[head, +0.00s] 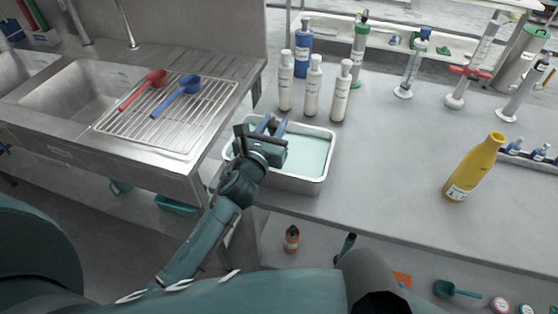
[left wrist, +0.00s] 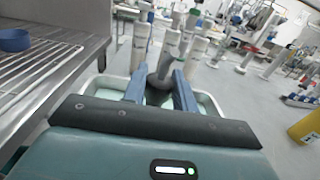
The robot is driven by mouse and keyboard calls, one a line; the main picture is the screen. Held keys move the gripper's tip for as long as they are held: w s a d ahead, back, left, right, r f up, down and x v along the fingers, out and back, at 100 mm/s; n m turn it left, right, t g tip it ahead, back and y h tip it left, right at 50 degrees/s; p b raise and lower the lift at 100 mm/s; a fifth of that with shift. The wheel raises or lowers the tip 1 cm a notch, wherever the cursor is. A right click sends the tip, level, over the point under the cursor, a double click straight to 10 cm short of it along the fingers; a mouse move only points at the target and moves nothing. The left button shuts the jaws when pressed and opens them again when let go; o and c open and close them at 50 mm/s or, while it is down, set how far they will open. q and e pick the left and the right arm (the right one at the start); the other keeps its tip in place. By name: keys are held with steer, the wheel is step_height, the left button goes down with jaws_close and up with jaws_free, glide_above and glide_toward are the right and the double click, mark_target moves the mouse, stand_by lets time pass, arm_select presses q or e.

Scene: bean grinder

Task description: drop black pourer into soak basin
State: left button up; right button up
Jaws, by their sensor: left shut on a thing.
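The soak basin (head: 327,165) is a metal tray of pale green liquid on the grey counter, right of the sink. Its rim also shows in the left wrist view (left wrist: 98,84). My left gripper (head: 271,125) is over the basin's left part. In the left wrist view its two blue fingers (left wrist: 158,88) are shut on a dark rounded thing, the black pourer (left wrist: 158,96). My right gripper is not in view.
Several white bottles (head: 313,90) stand just behind the basin. A drying rack (head: 165,125) with a red scoop (head: 152,80) and a blue scoop (head: 186,86) is at the left. A yellow bottle (head: 472,170) stands at the right. The counter between is clear.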

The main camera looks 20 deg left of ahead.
arm_select(q)
steer(key=o, duration=1)
steer(key=shift+s+a+b, duration=0.15)
steer(key=shift+s+b, duration=0.15)
steer(key=shift+s, duration=1.9)
steer(key=shift+s+a+b, duration=0.15)
steer(key=shift+s+b, duration=0.15)
steer(key=shift+s, duration=1.9)
steer(key=shift+s+a+b, duration=0.15)
steer(key=shift+s+b, duration=0.15)
steer(key=shift+s, duration=1.9)
